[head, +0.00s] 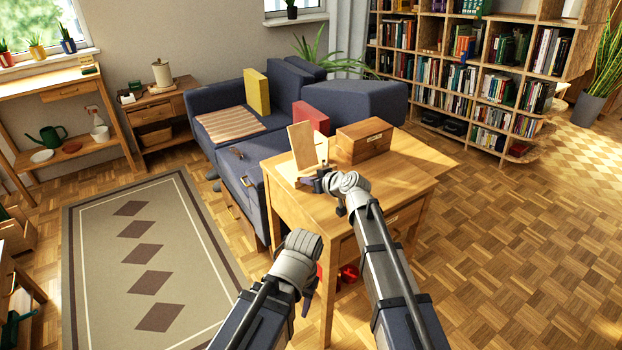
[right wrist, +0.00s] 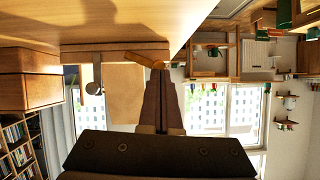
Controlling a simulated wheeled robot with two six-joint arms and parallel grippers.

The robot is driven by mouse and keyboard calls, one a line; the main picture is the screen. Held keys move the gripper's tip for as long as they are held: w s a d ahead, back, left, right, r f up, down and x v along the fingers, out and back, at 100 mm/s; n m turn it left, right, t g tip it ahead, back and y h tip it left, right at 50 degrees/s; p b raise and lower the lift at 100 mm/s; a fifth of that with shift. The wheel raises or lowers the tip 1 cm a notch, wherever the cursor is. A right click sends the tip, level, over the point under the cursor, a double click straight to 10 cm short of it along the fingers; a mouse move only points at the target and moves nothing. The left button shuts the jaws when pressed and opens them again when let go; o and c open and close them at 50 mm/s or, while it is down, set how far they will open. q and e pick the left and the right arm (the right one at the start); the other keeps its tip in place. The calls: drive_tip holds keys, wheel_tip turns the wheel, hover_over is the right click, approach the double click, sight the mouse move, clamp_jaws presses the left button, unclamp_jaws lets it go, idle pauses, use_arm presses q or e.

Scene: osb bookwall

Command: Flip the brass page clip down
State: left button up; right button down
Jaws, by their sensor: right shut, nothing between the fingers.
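A wooden book stand with an upright panel (head: 302,145) stands on the wooden table (head: 400,170). In the right wrist view, which is upside down, its panel (right wrist: 123,92) and ledge (right wrist: 110,52) show. A slanted orange-brown bar (right wrist: 143,58), which looks like the brass page clip, lies at the ledge. My right gripper (head: 318,184) is shut and empty in front of the stand. Its fingertips (right wrist: 158,68) are at the end of that bar; I cannot tell whether they touch. In the head view the clip is too small to make out. My left gripper (head: 308,296) is low before the table, mostly hidden by its arm.
A wooden box (head: 364,141) stands on the table to the right of the stand. A round grey knob (right wrist: 94,88) shows beside the panel. A blue sofa (head: 240,120) with cushions is behind the table. The table's right part is clear.

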drive_tip(key=shift+s+a+f+n+t+h, duration=0.2)
drive_tip(key=shift+a+f+n+t+h, duration=0.1)
drive_tip(key=shift+f+n, duration=0.1)
drive_tip(key=shift+d+r, duration=0.1)
drive_tip(key=shift+r, duration=0.15)
drive_tip(key=shift+r+p, duration=0.65)
drive_tip(key=shift+r, duration=0.05)
